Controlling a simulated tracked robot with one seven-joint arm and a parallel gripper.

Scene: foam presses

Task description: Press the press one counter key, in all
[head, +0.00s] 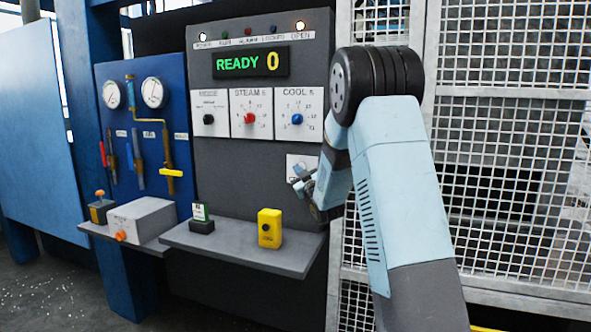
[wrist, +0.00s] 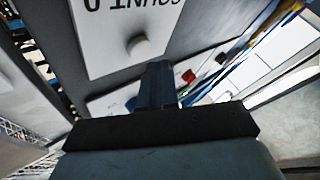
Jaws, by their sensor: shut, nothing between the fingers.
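The counter key is a round pale button (wrist: 139,46) on a white plate with "COUNT" lettering (wrist: 120,22), seen upside down in the wrist view. In the head view the plate (head: 300,163) sits low on the grey control panel, partly covered by my gripper (head: 303,184). My gripper's fingers (wrist: 157,78) are shut and empty, with their tips close to the key. In the wrist picture the tips show just below and right of the key; I cannot tell the depth of the gap. The panel display (head: 248,64) reads "READY 0" in green and yellow.
The panel carries mode (head: 209,119), steam (head: 249,118) and cool (head: 297,118) dials. A shelf (head: 245,247) below holds a yellow block (head: 269,228) and a small dark box with a green-white card (head: 201,218). A mesh fence (head: 510,120) stands at right.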

